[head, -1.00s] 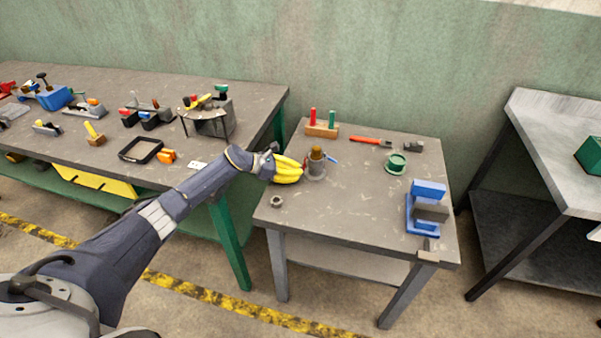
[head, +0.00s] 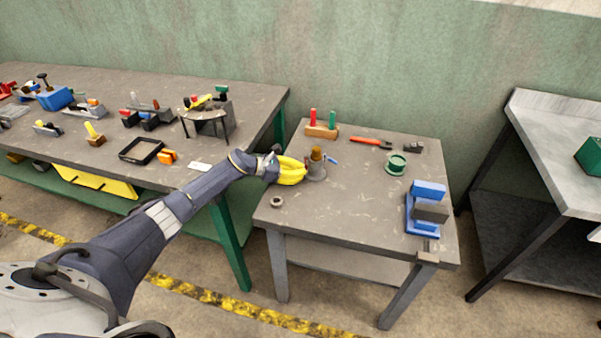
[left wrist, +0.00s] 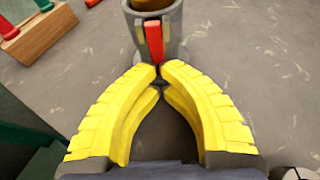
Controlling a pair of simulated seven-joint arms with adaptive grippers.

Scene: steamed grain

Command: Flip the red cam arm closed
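The red cam arm (left wrist: 154,40) shows in the left wrist view as a short red lever on the near side of a grey cup-shaped fixture (left wrist: 178,28) with a brown-orange top. The fixture (head: 317,171) also stands on the small table in the head view, where the red arm cannot be made out. My left gripper (head: 303,170), with yellow fingers, is just left of the fixture. In the left wrist view its fingertips (left wrist: 158,69) come together right at the lever's lower end. I cannot tell whether they touch it. My right gripper is out of view.
A wooden block (head: 321,131) with red and green handles stands behind the fixture. Orange-handled pliers (head: 370,141), a green spool (head: 396,163) and a blue-grey device (head: 425,212) lie to the right. A small ring (head: 277,201) is near the front-left edge. The table's middle is clear.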

